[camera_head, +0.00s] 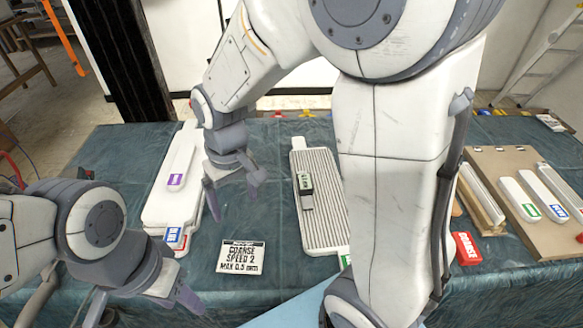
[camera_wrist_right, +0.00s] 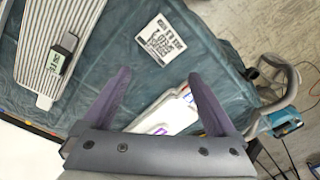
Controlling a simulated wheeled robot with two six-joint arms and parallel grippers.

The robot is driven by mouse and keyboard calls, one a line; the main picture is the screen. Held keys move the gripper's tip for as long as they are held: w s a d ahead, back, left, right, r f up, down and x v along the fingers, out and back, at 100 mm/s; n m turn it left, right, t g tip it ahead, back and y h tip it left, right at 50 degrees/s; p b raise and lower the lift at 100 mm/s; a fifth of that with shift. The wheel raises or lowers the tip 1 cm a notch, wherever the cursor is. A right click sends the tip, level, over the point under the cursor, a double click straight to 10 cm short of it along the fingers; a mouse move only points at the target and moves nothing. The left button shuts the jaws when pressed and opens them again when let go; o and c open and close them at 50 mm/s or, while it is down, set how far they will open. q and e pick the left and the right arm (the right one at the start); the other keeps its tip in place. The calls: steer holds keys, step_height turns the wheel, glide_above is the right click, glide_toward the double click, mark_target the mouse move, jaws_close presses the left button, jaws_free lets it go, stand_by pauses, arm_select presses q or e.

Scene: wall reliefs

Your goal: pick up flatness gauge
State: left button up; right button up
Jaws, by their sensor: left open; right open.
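The flatness gauge, seemingly the small dark block with a pale green display (camera_head: 305,190), rests on a ribbed grey-white board (camera_head: 328,215) in the middle of the table. In the right wrist view the gauge (camera_wrist_right: 63,52) lies on the board at the upper left. My right gripper (camera_head: 233,207) is open and empty, above the cloth to the left of the gauge and apart from it. Its fingers (camera_wrist_right: 160,78) show spread in the wrist view. My left gripper (camera_head: 145,303) is open and empty at the lower left, near the table's front edge. My right arm hides part of the board.
White long-handled blocks (camera_head: 165,207) lie at the left. A tan board (camera_head: 515,170) with labelled white blocks and a red block (camera_head: 466,248) are at the right. Cloth between card and gauge is clear.

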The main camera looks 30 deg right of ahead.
steer(key=w+d+f+m+p, duration=0.2)
steer(key=w+d+m, duration=0.1)
steer(key=w+d, duration=0.5)
steer(key=m+p, duration=0.1)
steer(key=m, duration=0.3)
glide_above(305, 181)
step_height(305, 181, down, 7)
steer(key=shift+h, duration=0.3)
steer(key=f, duration=0.1)
steer(key=f+p, duration=0.1)
steer(key=f, duration=0.2)
steer(key=shift+s+d+f, duration=0.1)
steer(key=shift+s+d, duration=0.25)
steer(key=shift+f, duration=0.35)
steer(key=f, duration=0.1)
steer(key=f+p, duration=0.1)
steer(key=f, duration=0.1)
steer(key=f+p, duration=0.1)
steer(key=shift+w+a+f, duration=0.2)
steer(key=shift+w+a, duration=0.05)
steer(key=shift+a, duration=0.1)
steer(key=shift+f+p, duration=0.3)
steer(key=shift+f, duration=0.25)
jaws_close()
steer(key=shift+r, duration=0.1)
